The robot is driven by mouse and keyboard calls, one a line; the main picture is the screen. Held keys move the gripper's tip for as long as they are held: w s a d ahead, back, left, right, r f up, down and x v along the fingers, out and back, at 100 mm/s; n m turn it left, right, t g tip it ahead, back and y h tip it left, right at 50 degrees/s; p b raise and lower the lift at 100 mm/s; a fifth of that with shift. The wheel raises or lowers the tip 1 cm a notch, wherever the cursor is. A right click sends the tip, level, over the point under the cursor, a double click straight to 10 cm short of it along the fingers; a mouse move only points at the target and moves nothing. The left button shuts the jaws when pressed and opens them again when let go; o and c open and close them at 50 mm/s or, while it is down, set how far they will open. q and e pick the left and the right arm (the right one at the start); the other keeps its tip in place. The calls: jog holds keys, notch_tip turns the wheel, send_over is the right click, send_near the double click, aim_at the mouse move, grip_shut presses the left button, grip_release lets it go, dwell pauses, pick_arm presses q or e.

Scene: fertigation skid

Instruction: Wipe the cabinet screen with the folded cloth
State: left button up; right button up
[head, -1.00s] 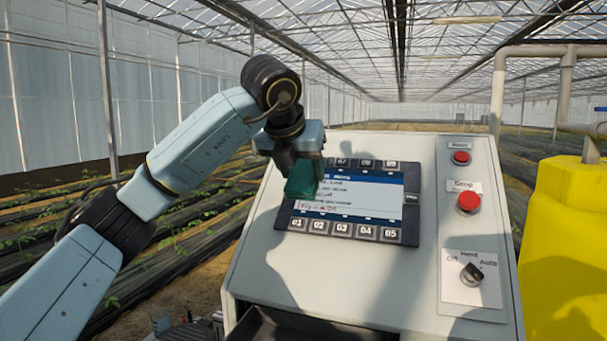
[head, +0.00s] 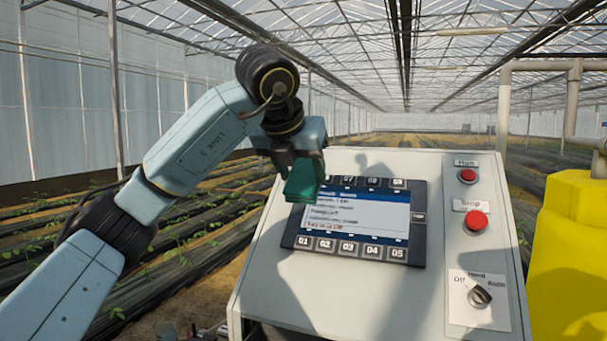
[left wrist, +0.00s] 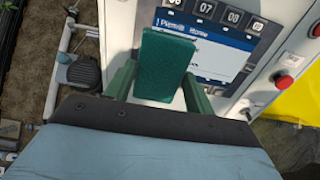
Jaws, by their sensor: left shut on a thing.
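The cabinet screen (head: 352,218) is lit, with a dark bezel and numbered keys, on the sloped face of a pale cabinet (head: 410,290). My left gripper (head: 299,165) is shut on the green folded cloth (head: 304,183). The cloth overlaps the screen's upper left corner in the head view; I cannot tell whether it touches. In the left wrist view the cloth (left wrist: 166,65) stands between the two fingers, in front of the left part of the screen (left wrist: 208,52). My right gripper is not in view.
To the right of the screen are two red buttons (head: 468,176) (head: 476,220) and a rotary selector switch (head: 480,296). A yellow tank (head: 572,250) stands at the right, below pale pipes (head: 505,100). Plant rows lie left of the cabinet.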

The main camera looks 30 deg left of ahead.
pick_arm(q)
jog(key=shift+s+r, duration=0.2)
dwell(0.4)
jog(key=shift+w+a+f+b, duration=0.1)
jog(key=shift+w+f+b, duration=0.3)
jog(key=shift+f, duration=0.4)
jog(key=shift+w+a+f+b, duration=0.1)
jog(key=shift+w+f+b, duration=0.3)
jog(key=shift+f, duration=0.45)
jog(key=shift+w+a+f+b, duration=0.1)
jog(key=shift+w+f+b, duration=0.3)
jog(key=shift+f, duration=0.4)
jog(key=shift+x, duration=0.8)
jog(key=shift+d, duration=0.1)
jog(key=shift+x, duration=1)
